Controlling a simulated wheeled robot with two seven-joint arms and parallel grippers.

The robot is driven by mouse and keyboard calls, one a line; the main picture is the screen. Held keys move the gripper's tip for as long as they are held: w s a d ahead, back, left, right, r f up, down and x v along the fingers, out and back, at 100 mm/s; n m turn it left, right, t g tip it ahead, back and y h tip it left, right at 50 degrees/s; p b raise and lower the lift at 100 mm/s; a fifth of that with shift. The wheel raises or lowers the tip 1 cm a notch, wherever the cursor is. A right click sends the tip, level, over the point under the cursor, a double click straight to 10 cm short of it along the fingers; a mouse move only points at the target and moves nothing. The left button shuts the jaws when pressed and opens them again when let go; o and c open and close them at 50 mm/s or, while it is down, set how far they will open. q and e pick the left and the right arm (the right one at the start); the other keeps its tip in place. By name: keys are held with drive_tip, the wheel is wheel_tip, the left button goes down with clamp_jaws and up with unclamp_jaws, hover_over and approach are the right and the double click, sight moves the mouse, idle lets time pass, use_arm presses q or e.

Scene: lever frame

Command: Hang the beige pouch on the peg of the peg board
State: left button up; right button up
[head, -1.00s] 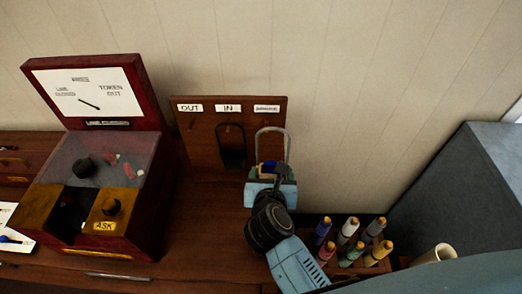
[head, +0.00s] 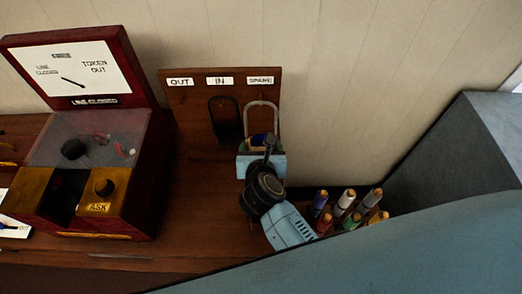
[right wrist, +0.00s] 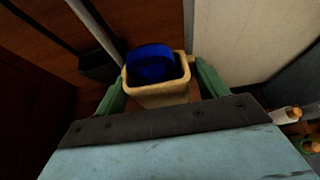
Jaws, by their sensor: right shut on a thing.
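The beige pouch (right wrist: 160,98) sits between the green fingers of my right gripper (head: 260,143), which is shut on it. Something blue (right wrist: 150,64) is inside its open top. In the head view the gripper mostly hides the pouch body, but its grey loop (head: 277,114) stands upright above the gripper. The wooden peg board (head: 184,112) stands against the wall with labels OUT, IN and SPARE. The loop is in front of the SPARE column, below that label. Whether it touches a peg I cannot tell. My left gripper is not in view.
A black looped item (head: 223,128) hangs under IN, just left of the pouch's loop. A red box with a dial (head: 80,70) stands at the left. Several capped bottles (head: 345,203) stand right of my gripper. A grey block (head: 440,150) is at the far right.

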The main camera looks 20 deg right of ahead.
drive_tip(key=shift+w+d+f+b, duration=0.15)
drive_tip(key=shift+w+f+b, duration=0.25)
drive_tip(key=shift+w, duration=0.05)
drive_tip(key=b+x, duration=0.1)
drive_tip(key=x, duration=0.2)
drive_tip(key=shift+w+d, duration=0.15)
drive_tip(key=shift+w, duration=0.25)
drive_tip(key=shift+f, duration=0.1)
idle(0.4)
drive_tip(key=o, duration=1)
drive_tip(key=shift+o, duration=0.3)
drive_tip(key=shift+f, duration=0.1)
